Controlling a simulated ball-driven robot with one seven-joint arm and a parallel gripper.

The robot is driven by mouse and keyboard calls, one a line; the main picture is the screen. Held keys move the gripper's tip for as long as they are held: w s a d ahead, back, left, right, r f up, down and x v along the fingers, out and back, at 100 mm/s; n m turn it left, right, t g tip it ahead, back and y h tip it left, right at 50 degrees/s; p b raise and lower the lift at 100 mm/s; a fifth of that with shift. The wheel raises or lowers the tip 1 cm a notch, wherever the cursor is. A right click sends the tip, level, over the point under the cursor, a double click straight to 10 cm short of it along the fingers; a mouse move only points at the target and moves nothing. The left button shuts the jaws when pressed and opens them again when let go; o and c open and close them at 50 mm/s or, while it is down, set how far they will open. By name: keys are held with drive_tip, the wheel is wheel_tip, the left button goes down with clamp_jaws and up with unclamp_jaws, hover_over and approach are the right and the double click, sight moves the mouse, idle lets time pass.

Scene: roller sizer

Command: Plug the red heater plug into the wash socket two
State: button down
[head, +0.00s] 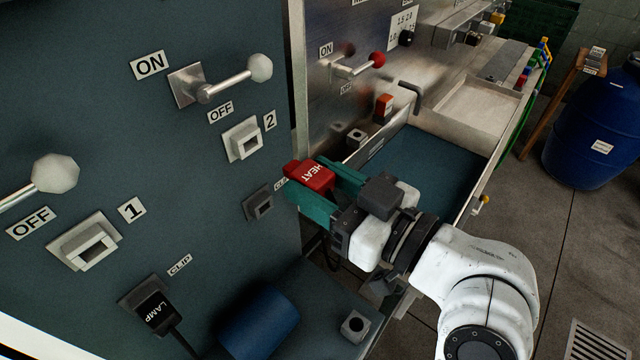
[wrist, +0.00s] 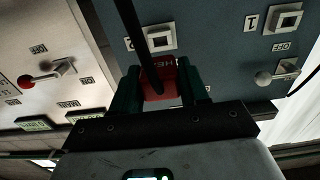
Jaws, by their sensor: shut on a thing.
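The red heater plug (head: 311,174), marked HEAT, is between the teal fingers of my gripper (head: 320,186), which is shut on it. In the wrist view the plug (wrist: 158,82) sits between the fingers (wrist: 160,92), with a dark cable crossing in front of it. Wash socket two (head: 243,140) is a pale square socket labelled 2 on the dark blue-green panel. The plug is right of and below it in the head view, apart from it. The plug's contact end is not clear to see.
Socket one (head: 85,245) is at left. A black LAMP plug (head: 155,308) sits in a lower clip, and another clip (head: 258,203) is empty. White-knobbed levers (head: 232,81) project from the panel. A steel panel edge (head: 298,80) stands behind the plug. A blue cylinder (head: 258,322) lies below.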

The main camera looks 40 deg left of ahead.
drive_tip(key=shift+w+a, duration=0.2)
drive_tip(key=shift+a, duration=2.6)
drive_tip(key=shift+b, duration=0.7)
drive_tip(key=shift+w+a, duration=0.1)
drive_tip(key=shift+a, duration=1.3)
drive_tip(key=shift+c, duration=2.4)
unclamp_jaws()
drive_tip(key=d+b, duration=0.1)
drive_tip(key=d, duration=0.2)
drive_tip(key=d+b, duration=0.1)
drive_tip(key=d, duration=0.3)
drive_tip(key=d+b, duration=0.1)
drive_tip(key=d, duration=0.2)
drive_tip(key=shift+s+d+b, duration=0.35)
drive_tip(key=shift+s, duration=0.05)
